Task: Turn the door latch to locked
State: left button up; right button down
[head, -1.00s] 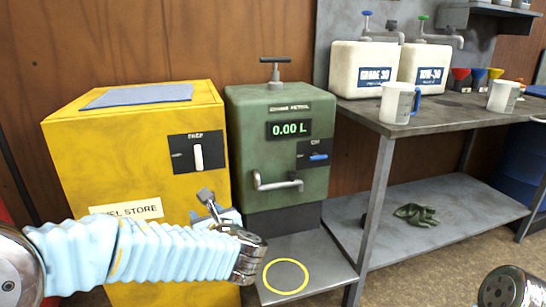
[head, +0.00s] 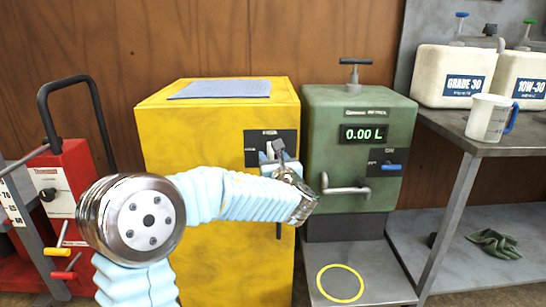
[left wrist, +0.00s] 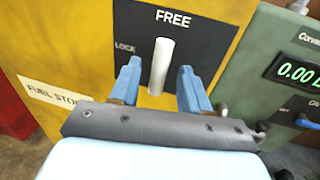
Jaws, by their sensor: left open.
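The door latch is a white handle (left wrist: 161,64) on a black plate (left wrist: 207,40) on the yellow cabinet (left wrist: 62,60). In the left wrist view it stands upright, its top toward the word FREE; LOCK is printed to its left. My left gripper (left wrist: 160,80) is open, with one blue finger on each side of the handle. Gaps show between the fingers and the handle. In the head view my left gripper (head: 274,155) is in front of the plate (head: 258,140) and hides the handle. My right gripper is not in view.
A green petrol dispenser (head: 345,195) reading 0.00 L stands just right of the cabinet, with a bent metal handle sticking out. A steel bench (head: 500,148) holds a mug (head: 487,120) and white jugs. A red machine (head: 75,185) stands at the left.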

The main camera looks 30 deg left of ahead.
pick_arm(q)
jog(key=shift+w+a, duration=0.15)
grip_shut()
dwell(0.4)
